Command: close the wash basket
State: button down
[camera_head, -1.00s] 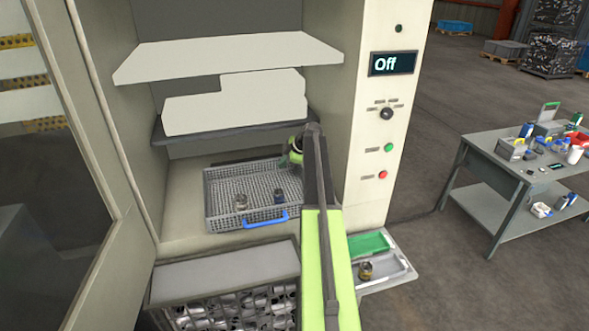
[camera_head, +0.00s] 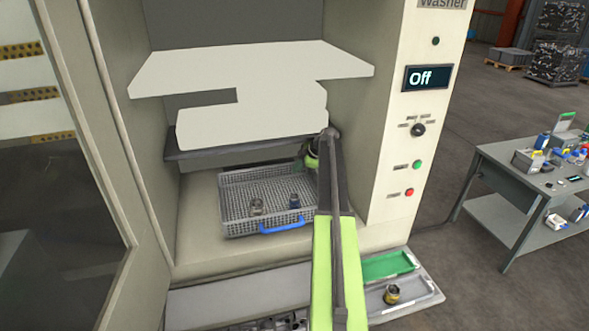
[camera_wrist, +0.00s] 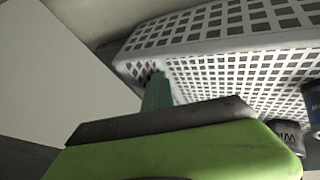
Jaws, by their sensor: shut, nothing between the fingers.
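The wash basket (camera_head: 228,215) is a grey mesh tray with a blue front handle (camera_head: 282,224). It sits on the floor of the open washer chamber, with two small metal parts (camera_head: 257,206) (camera_head: 294,201) inside. I see no lid on it. My gripper (camera_head: 312,163) is at the basket's back right corner in the head view, mostly hidden behind my arm. In the wrist view, its green finger (camera_wrist: 157,92) is shut and empty, its tip against or just in front of the mesh wall (camera_wrist: 215,65); contact is unclear.
White panels (camera_head: 250,70) and a dark shelf (camera_head: 245,144) hang low above the basket. The washer's right wall (camera_head: 372,165) is close to my arm. A tray with a green section (camera_head: 388,265) stands at the front right. The glass door (camera_head: 50,200) is open at left.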

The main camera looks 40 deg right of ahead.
jog(key=shift+w+d+r, duration=0.1)
jog(key=shift+d, duration=0.15)
jog(key=shift+r, duration=0.15)
jog(key=a+p+v, duration=0.1)
jog(key=p+v, duration=0.5)
jog(key=v, duration=0.1)
jog(key=shift+s+d, duration=0.25)
jog(key=shift+d, duration=0.05)
